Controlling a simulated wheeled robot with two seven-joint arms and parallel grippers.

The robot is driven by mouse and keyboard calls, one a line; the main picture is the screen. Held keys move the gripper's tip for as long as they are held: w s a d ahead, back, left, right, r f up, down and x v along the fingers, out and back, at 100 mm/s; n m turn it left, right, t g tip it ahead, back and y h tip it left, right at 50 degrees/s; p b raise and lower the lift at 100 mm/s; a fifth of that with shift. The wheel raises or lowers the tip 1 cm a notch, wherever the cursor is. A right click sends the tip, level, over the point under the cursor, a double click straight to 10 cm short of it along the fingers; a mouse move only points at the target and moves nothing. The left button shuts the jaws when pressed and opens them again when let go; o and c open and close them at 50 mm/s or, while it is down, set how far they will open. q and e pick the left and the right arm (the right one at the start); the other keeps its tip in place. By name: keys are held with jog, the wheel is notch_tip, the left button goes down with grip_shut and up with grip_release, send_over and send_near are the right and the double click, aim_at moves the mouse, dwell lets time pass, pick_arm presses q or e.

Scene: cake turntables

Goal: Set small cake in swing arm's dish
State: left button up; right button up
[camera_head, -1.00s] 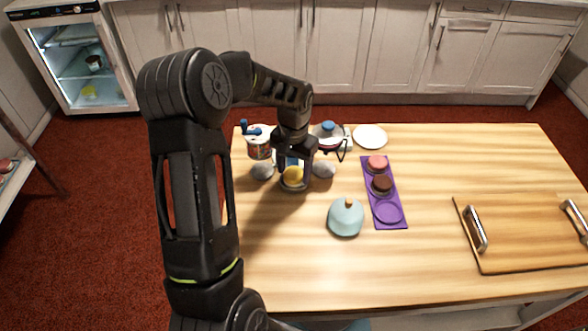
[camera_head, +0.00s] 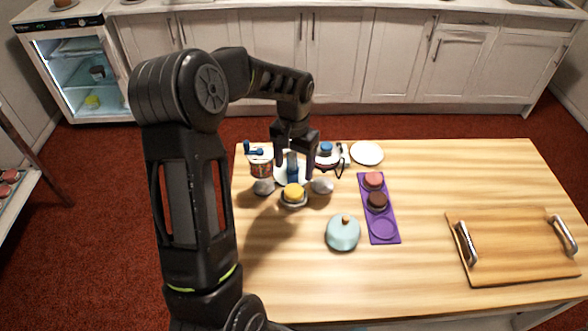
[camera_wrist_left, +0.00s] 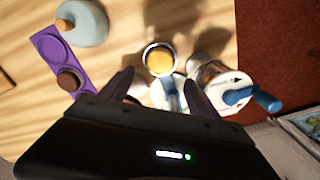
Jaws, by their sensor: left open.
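The small yellow cake (camera_head: 293,191) sits in the swing arm's dish (camera_head: 292,202), a small round grey dish in front of the cake turntables. In the left wrist view the yellow cake (camera_wrist_left: 160,61) lies inside the dish's rim, beyond my fingertips. My left gripper (camera_head: 294,160) is open and empty, above and behind the cake, apart from it. In the left wrist view its two fingers (camera_wrist_left: 158,82) are spread, with a blue and white part of the stand between them. My right gripper is not in view.
A purple tray (camera_head: 383,229) holds a pink cake (camera_head: 373,180) and a brown cake (camera_head: 377,201); its front recess is empty. A pale blue lidded pot (camera_head: 343,234), a white plate (camera_head: 367,153) and a wooden board (camera_head: 510,245) stand around. Turntables with blue knobs flank the dish.

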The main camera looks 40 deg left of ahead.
pick_arm(q)
jog(key=shift+r+p, duration=0.45)
jog(key=shift+r, duration=1.05)
